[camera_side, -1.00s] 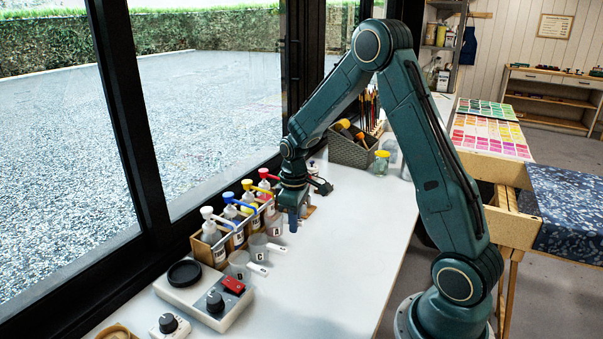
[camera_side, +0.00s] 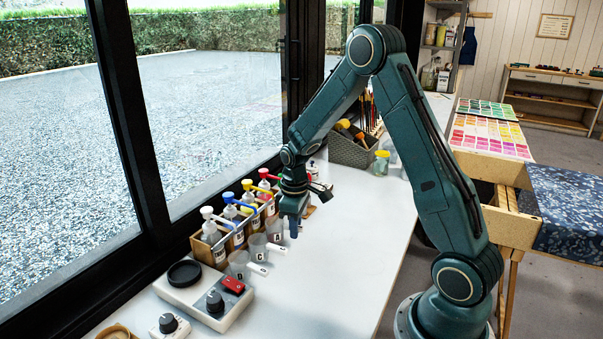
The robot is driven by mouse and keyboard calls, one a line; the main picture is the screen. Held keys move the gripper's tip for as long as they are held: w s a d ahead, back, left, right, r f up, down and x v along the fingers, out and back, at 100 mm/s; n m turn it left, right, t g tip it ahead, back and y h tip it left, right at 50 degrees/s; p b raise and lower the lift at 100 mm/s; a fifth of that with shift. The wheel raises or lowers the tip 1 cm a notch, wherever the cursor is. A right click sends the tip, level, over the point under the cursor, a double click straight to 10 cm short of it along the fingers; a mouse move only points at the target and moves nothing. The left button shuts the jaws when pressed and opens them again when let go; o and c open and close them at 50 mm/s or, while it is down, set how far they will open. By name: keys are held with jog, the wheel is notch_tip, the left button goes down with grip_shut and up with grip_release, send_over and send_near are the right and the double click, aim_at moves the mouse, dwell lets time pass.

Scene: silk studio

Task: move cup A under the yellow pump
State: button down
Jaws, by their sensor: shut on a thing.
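Several clear cups with white handles stand in a row in front of the pump bottles. One is the cup (camera_side: 257,243) in the middle of the row. Another cup (camera_side: 274,227) is at the far end, just left of my gripper. The letters are too small to read surely, so I cannot tell which is cup A. The yellow pump (camera_side: 246,184) is between the blue and red ones, its spout pointing right over the row. My gripper (camera_side: 293,229) points down, low over the table, shut on what looks like a cup's handle. The fingers hide the grip.
The blue pump (camera_side: 229,197), white pump (camera_side: 207,212) and red pump (camera_side: 264,172) stand in a wooden rack (camera_side: 211,256) along the window. A scale (camera_side: 205,292) is at the near end. A dark basket (camera_side: 350,150) stands beyond. The table (camera_side: 330,265) is clear to the right.

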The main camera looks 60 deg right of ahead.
jog(key=shift+f, duration=0.35)
jog(key=c, duration=1.3)
grip_release()
jog(key=shift+c, duration=0.2)
notch_tip(320, 180, up, 14)
